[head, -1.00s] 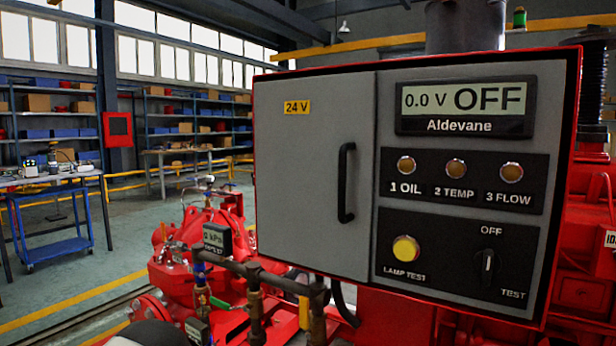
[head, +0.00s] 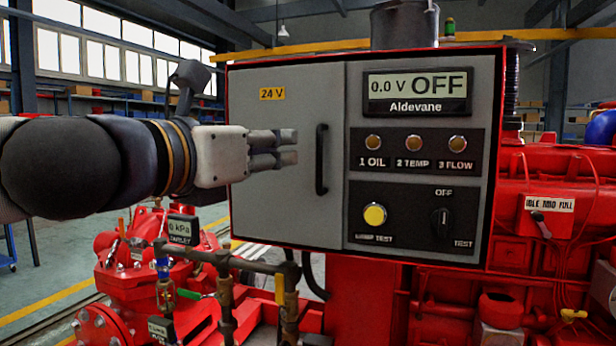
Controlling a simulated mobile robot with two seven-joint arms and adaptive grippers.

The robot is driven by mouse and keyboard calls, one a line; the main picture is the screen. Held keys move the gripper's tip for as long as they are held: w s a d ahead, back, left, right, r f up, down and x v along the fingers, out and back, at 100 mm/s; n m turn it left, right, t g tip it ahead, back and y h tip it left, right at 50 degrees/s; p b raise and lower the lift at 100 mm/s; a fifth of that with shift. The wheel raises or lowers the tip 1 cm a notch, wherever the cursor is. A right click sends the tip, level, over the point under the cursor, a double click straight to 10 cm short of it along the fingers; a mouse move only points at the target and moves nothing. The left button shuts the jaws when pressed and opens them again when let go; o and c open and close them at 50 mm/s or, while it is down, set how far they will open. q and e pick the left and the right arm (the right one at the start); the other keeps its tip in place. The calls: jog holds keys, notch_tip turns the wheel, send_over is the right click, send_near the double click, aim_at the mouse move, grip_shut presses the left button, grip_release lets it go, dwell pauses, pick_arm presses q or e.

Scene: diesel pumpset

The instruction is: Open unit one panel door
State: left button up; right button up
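The unit one panel is a grey-faced box in a red frame. Its left part is a plain grey door (head: 285,215) with a yellow 24 V label, and the door is shut. A black vertical handle (head: 321,160) sits near the door's right edge. My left gripper (head: 289,147) comes in from the left in front of the door, with its fingertips pointing right toward the handle, a little left of it and apart from it in the picture. Its two fingers lie close together in this view, so I cannot tell whether they are open. My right gripper is not in view.
Right of the door are a display (head: 417,93) reading 0.0 V OFF, several lamps, a yellow lamp test button (head: 374,214) and a rotary switch (head: 441,222). Pipes and a gauge (head: 181,229) stand below left. Red engine parts fill the right.

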aim_at(317, 146)
pick_arm(q)
jog(key=x, duration=1.2)
jog(key=shift+w+d+f, duration=0.1)
jog(key=shift+d+f, duration=0.05)
jog(key=shift+d, duration=0.05)
grip_shut()
